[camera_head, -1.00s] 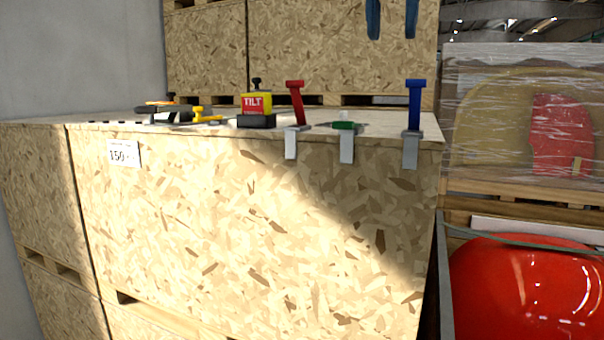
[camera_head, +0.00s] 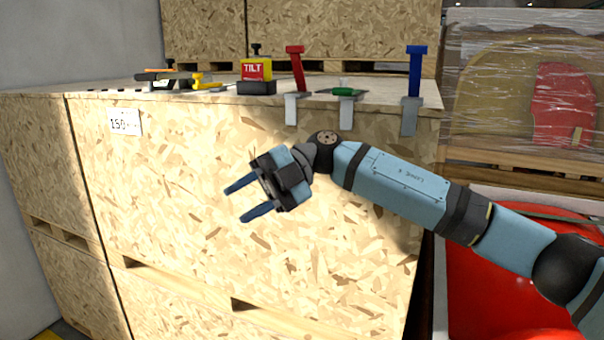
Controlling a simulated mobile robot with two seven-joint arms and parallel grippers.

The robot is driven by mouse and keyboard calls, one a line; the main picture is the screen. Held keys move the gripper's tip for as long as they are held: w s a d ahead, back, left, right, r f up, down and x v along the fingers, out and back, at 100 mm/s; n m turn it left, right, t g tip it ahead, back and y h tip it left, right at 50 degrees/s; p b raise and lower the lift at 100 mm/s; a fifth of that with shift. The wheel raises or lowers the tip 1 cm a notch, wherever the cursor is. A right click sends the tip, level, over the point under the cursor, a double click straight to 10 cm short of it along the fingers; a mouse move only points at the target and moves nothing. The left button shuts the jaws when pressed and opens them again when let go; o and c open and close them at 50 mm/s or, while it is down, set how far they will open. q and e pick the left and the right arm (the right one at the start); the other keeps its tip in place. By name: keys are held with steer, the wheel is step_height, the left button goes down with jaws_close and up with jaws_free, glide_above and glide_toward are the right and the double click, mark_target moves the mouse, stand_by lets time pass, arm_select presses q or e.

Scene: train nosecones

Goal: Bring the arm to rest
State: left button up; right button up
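My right arm (camera_head: 400,182) comes in from the right edge and reaches across the front of the large wooden crate (camera_head: 190,190). My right gripper (camera_head: 238,199) is open, with its two blue fingers apart and pointing left. Nothing is between the fingers. The gripper is in front of the crate's face, below its top edge. My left gripper is not in view.
On the crate top are a red-handled clamp (camera_head: 296,72), a green-handled one (camera_head: 346,92), a blue-handled one (camera_head: 414,84), a yellow TILT box (camera_head: 257,76) and yellow-and-black tools (camera_head: 165,79). A red shell (camera_head: 490,300) and a wrapped pallet load (camera_head: 520,85) stand at right.

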steer(key=s+d+f+m+t+p, duration=0.1)
steer(key=d+f+m+t, duration=0.3)
steer(key=f+m+t, duration=0.55)
steer(key=s+d+f+m+t, duration=0.1)
steer(key=d+f+m+t, duration=0.4)
steer(key=f+m+t, duration=0.45)
steer(key=s+d+f+m+t+p, duration=0.1)
steer(key=d+f+m+t, duration=0.3)
steer(key=f+m+t, duration=0.6)
steer(key=s+d+f+m+g+h, duration=0.3)
steer(key=s+d+f, duration=0.4)
steer(key=s+f, duration=0.3)
steer(key=s+d+f+m+g+h, duration=0.2)
steer(key=s+d+f+g+h, duration=0.3)
steer(key=s+d+f, duration=0.3)
step_height(320, 180, down, 5)
steer(key=s+g, duration=0.1)
steer(key=s, duration=0.2)
steer(key=shift+m+h, duration=0.3)
steer(key=shift+m, duration=0.1)
steer(key=shift+d, duration=0.1)
